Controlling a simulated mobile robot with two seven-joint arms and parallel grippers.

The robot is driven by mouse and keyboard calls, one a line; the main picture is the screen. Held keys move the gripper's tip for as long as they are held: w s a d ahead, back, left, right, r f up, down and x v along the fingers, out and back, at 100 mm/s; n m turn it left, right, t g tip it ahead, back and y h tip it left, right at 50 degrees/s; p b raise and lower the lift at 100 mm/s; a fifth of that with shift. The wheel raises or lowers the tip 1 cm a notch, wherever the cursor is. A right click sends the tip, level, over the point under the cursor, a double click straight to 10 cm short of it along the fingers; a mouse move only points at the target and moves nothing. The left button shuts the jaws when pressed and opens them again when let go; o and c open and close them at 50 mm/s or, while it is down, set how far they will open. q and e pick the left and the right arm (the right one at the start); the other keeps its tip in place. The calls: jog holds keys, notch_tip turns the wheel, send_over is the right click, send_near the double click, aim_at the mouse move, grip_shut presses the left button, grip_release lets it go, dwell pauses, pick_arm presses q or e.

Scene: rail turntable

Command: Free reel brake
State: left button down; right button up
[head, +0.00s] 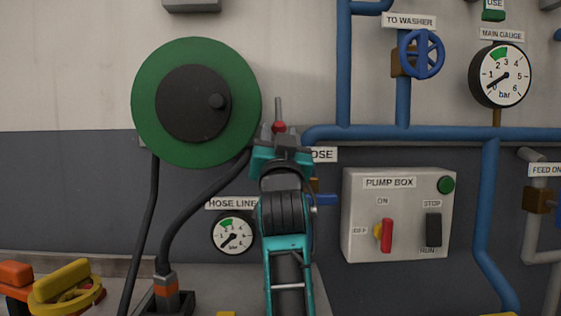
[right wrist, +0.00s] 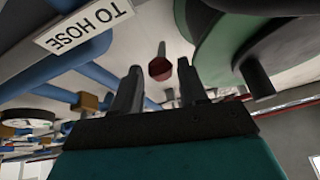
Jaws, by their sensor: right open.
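The hose reel (head: 150,100) is a green disc with a dark hub and a small knob, mounted on the wall at left; its green edge also shows in the right wrist view (right wrist: 228,45). A small lever with a red part and a grey stem (head: 279,108) stands just right of the reel; I take it for the brake. My right gripper (head: 278,131) is open just below this lever in the picture. In the right wrist view, the lever (right wrist: 160,69) shows beyond the gap between the open fingers (right wrist: 159,88). My left gripper is out of view.
Blue pipes (head: 345,70) run right of the lever. A pump box (head: 400,220) with switches and a hose line gauge (head: 233,233) are lower on the wall. A dark hose (head: 190,215) hangs from the reel. A yellow object (head: 65,287) is at lower left.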

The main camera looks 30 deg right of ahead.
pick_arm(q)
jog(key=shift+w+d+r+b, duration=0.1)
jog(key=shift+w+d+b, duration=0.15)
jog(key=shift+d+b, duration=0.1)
pick_arm(e)
jog(key=v, duration=0.8)
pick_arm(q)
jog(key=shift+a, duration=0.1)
